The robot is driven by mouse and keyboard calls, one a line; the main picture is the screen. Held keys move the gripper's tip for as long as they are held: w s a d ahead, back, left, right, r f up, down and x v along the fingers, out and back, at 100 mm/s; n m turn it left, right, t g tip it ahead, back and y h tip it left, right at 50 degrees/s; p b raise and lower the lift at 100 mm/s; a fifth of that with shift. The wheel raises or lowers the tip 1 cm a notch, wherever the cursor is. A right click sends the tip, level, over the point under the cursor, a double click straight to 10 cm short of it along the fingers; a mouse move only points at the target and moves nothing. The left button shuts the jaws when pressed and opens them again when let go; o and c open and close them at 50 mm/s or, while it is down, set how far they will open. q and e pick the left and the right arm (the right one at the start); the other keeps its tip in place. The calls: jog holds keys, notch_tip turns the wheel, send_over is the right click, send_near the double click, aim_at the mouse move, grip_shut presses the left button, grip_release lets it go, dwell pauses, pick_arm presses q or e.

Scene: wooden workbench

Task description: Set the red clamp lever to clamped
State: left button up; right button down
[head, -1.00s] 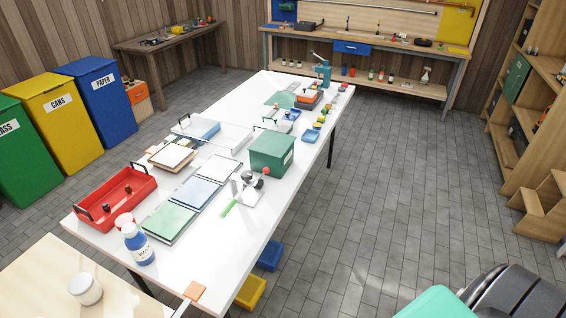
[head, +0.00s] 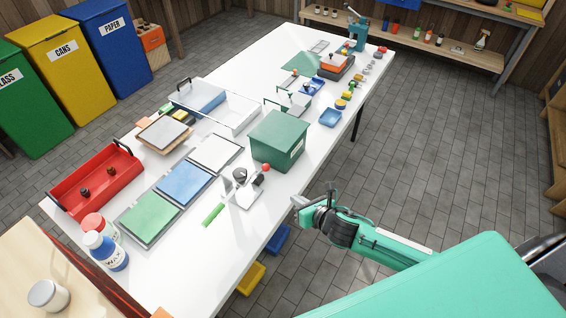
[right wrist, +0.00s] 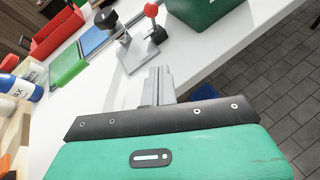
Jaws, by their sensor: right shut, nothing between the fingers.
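The toggle clamp (head: 243,190) is a small metal device on a pale plate near the right edge of the white table. Its lever ends in a red ball knob (head: 265,167) on the clamp's right. In the right wrist view the red knob (right wrist: 151,9) stands above the metal base plate (right wrist: 138,55), with a black round part (right wrist: 106,20) to its left. I cannot tell whether the lever is clamped. My right gripper (head: 297,201) is shut and empty, to the right of the clamp and apart from it. Its closed fingers (right wrist: 158,78) point toward the base plate. My left gripper is out of view.
A green box (head: 279,141) stands just behind the clamp. A green strip (head: 213,214) lies at the clamp's front left. Coloured panels (head: 184,182), a red tray (head: 98,182) and bottles (head: 106,250) are further left. Bare white tabletop lies in front of the clamp.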

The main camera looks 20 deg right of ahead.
jog(key=shift+n, duration=0.3)
jog(key=x, duration=0.3)
jog(key=p+x, duration=0.1)
jog(key=x, duration=0.2)
jog(key=r+p+x, duration=0.1)
jog(key=x, duration=0.2)
jog(key=shift+w+a, duration=0.25)
jog(key=shift+w, duration=0.1)
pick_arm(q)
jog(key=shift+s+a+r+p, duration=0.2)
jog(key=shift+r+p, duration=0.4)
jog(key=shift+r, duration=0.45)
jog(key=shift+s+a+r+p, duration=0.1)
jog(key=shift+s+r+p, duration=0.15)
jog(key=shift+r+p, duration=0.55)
pick_arm(e)
jog(key=shift+w+a+r, duration=0.1)
jog(key=shift+w+r, duration=0.05)
jog(key=shift+w, duration=0.5)
jog(key=shift+w+a+r, duration=0.15)
jog(key=shift+w, duration=0.55)
jog(key=shift+w+a+r, duration=0.1)
jog(key=shift+w+r, duration=0.05)
jog(key=shift+w, duration=0.5)
pick_arm(q)
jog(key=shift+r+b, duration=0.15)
jog(key=shift+b, duration=0.15)
pick_arm(e)
jog(key=shift+w, duration=0.15)
